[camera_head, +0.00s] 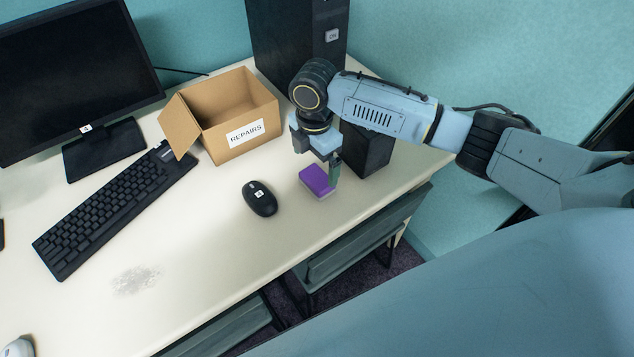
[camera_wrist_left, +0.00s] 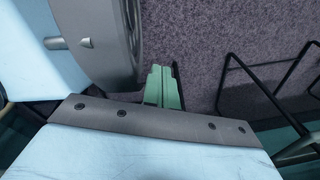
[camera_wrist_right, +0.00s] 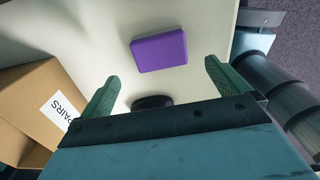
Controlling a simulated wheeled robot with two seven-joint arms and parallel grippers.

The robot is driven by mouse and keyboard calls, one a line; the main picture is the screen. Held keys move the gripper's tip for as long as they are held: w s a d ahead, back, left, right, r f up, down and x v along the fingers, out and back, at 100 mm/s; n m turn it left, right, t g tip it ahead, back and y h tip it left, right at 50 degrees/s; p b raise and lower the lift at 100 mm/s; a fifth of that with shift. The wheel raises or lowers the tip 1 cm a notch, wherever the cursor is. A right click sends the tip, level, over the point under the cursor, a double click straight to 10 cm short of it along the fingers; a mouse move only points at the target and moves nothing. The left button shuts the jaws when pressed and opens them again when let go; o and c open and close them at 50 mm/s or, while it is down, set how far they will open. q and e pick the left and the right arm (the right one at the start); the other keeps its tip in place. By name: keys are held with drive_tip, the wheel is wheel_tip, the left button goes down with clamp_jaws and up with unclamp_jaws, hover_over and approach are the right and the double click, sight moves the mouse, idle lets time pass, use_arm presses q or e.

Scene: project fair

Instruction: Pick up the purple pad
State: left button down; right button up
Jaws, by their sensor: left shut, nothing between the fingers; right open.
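The purple pad (camera_head: 316,181) lies flat on the white desk, right of the black mouse. In the right wrist view the pad (camera_wrist_right: 159,51) is ahead of the fingertips and between their lines, with nothing touching it. My right gripper (camera_head: 331,168) hangs just above and beside the pad in the head view; a green finger partly overlaps the pad's right side. In the right wrist view my right gripper (camera_wrist_right: 160,80) has its two green fingers wide apart and empty. My left gripper (camera_wrist_left: 163,75) shows in its wrist view with its green fingers together, over grey carpet, away from the desk.
An open cardboard box labelled REPAIRS (camera_head: 236,115) stands behind the pad. The mouse (camera_head: 260,198), keyboard (camera_head: 112,212) and monitor (camera_head: 70,75) are to the left. A black speaker-like box (camera_head: 366,150) stands close behind my right gripper. The desk's front edge and a chair (camera_head: 365,240) are nearby.

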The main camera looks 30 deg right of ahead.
sight(317, 177)
drive_tip(key=shift+f, duration=0.45)
drive_tip(key=f, duration=0.1)
drive_tip(key=f+b, duration=0.1)
drive_tip(key=f, duration=0.1)
drive_tip(key=shift+d+f, duration=0.3)
drive_tip(key=shift+f+b, duration=0.4)
drive_tip(key=shift+f, duration=0.15)
drive_tip(key=c, duration=1.1)
use_arm(q)
drive_tip(key=p, duration=0.1)
drive_tip(key=d+p, duration=0.1)
drive_tip(key=shift+d+r+p, duration=0.25)
drive_tip(key=shift+r+p, duration=0.15)
use_arm(e)
drive_tip(key=shift+o, duration=0.2)
wheel_tip(317, 177, up, 10)
